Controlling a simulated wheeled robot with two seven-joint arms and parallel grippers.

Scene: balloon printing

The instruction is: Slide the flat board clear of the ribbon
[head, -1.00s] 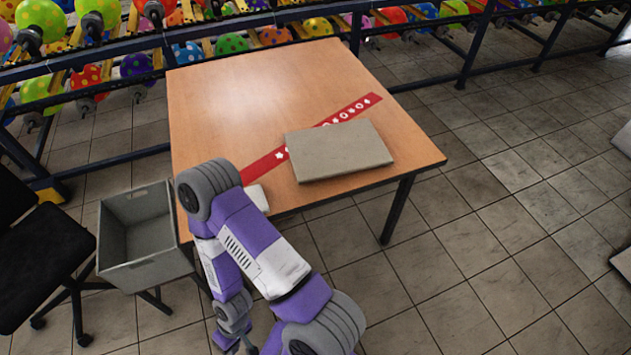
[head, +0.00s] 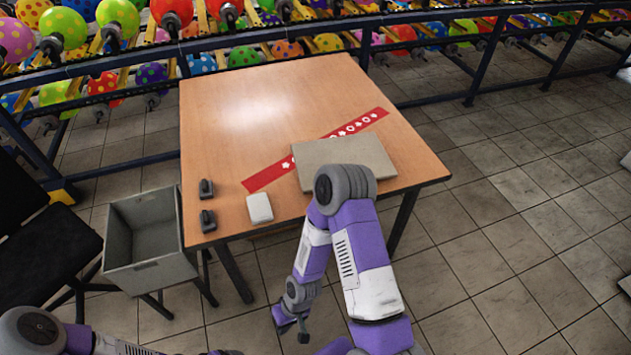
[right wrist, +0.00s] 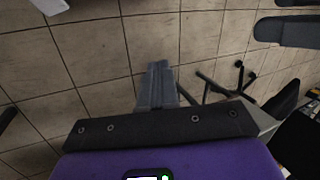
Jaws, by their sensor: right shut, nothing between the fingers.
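The flat grey board (head: 325,156) lies on the wooden table, across the red ribbon (head: 268,175). The ribbon has white marks, runs diagonally, and shows on both sides of the board; its middle is hidden under it. My right arm's bend covers part of the board's near edge in the head view. My right gripper (head: 291,328) hangs below and in front of the table, away from the board, shut and empty. Its fingers also show together in the right wrist view (right wrist: 157,86), over floor tiles. Part of my left arm shows at the bottom left; its gripper is out of view.
A white block (head: 259,208) and two small dark objects, one farther back (head: 206,188) and one nearer (head: 208,220), sit at the table's front left. A grey bin (head: 150,266) stands left of the table (head: 225,110). A balloon rack is behind. The table's back is clear.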

